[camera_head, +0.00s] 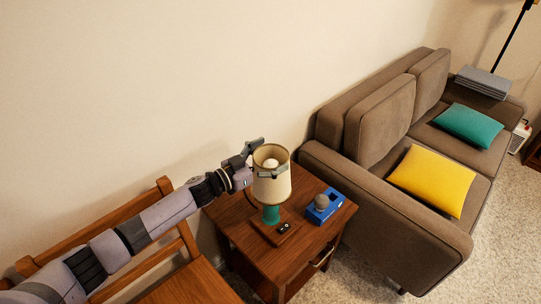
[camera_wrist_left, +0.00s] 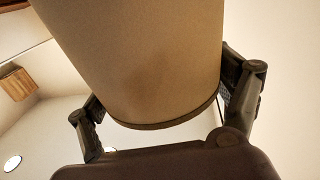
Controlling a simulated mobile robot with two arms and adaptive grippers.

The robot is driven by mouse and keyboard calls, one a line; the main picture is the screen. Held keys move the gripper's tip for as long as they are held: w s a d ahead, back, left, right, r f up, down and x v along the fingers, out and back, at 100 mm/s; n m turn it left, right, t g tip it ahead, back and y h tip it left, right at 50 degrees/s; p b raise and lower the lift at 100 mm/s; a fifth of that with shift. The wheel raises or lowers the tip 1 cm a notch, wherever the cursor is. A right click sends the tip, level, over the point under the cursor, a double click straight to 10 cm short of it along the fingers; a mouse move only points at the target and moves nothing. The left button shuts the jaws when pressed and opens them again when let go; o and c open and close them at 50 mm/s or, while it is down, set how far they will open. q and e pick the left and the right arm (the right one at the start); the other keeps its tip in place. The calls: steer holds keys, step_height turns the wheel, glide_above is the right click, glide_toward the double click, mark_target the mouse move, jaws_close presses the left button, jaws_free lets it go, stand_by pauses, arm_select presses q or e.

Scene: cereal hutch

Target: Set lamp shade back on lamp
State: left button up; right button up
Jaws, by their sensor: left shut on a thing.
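The cream lamp shade (camera_head: 272,185) is upright around the top of the lamp, with the light bulb (camera_head: 270,163) showing inside its open top. The lamp's teal stem (camera_head: 271,214) shows below the shade, on a wooden base (camera_head: 276,231) on the side table. My left gripper (camera_head: 262,160) is shut on the shade, one finger behind it and one in front. In the left wrist view the shade (camera_wrist_left: 140,60) fills the middle between the fingers (camera_wrist_left: 160,105). Whether the shade rests on its support is hidden. My right gripper is not in view.
The wooden side table (camera_head: 248,244) also holds a blue box with a grey round thing (camera_head: 321,201). A brown sofa (camera_head: 400,228) with yellow (camera_head: 436,180) and teal (camera_head: 468,126) cushions stands to the right. A wooden chair (camera_head: 167,188) is at the left. The wall is close behind.

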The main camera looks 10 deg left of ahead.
arm_select(q)
steer(key=o, duration=1.4)
steer(key=shift+c, duration=0.2)
steer(key=shift+s+a+f, duration=0.1)
steer(key=shift+s+a, duration=0.25)
steer(key=shift+a, duration=0.05)
steer(key=v, duration=1.1)
